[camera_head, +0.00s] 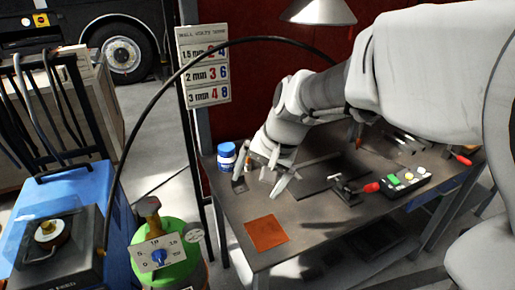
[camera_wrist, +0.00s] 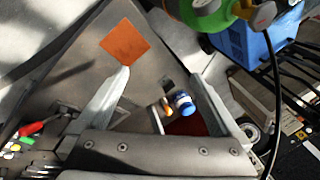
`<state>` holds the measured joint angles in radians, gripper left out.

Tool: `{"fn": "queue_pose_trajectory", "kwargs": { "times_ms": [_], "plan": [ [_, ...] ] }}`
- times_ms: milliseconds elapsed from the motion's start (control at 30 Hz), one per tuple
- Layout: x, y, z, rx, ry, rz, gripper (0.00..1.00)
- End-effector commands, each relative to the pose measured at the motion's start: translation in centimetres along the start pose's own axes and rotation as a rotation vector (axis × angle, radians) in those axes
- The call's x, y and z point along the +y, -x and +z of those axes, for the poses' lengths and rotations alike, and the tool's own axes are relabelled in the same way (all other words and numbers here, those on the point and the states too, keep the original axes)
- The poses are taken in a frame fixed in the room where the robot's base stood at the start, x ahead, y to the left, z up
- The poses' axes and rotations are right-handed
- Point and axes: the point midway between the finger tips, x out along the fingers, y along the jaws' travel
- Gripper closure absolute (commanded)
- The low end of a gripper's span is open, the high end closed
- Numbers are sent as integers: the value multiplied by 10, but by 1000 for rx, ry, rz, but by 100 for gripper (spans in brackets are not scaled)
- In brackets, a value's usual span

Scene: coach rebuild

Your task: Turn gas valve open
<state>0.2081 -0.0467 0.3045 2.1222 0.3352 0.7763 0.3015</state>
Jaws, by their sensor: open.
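The green gas cylinder (camera_head: 175,268) stands at the lower left in the head view, left of the workbench. On its top are a brownish valve knob (camera_head: 148,206), a small round gauge (camera_head: 194,236) and a dial plate (camera_head: 158,254) with a blue centre. The cylinder's green top (camera_wrist: 212,20) also shows at the top of the wrist view, partly cut off. My gripper (camera_head: 262,182) is open and empty above the workbench, right of the cylinder and apart from it. Its spread fingers (camera_wrist: 160,76) show in the wrist view. I cannot tell whether the valve is open.
The workbench (camera_head: 300,232) holds an orange plate (camera_head: 266,233), a blue jar (camera_head: 227,156), a red-handled tool (camera_head: 371,187) and a button box (camera_head: 405,184). A blue welding machine (camera_head: 55,200) stands left of the cylinder. A black hose (camera_head: 152,100) arches across, near the cylinder.

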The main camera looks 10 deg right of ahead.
Motion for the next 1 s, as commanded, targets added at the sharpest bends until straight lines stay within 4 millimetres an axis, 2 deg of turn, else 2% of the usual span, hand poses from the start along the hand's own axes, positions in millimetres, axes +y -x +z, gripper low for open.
{"fn": "queue_pose_trajectory", "kwargs": {
  "times_ms": [100,233,767,867,1000],
  "plan": [
    [2,16,4,25,43,8,0],
    [5,26,6,40,73,14,0],
    [9,33,9,54,96,21,0],
    [16,43,16,74,128,37,0],
    [38,66,35,124,212,81,0]
  ]
}}
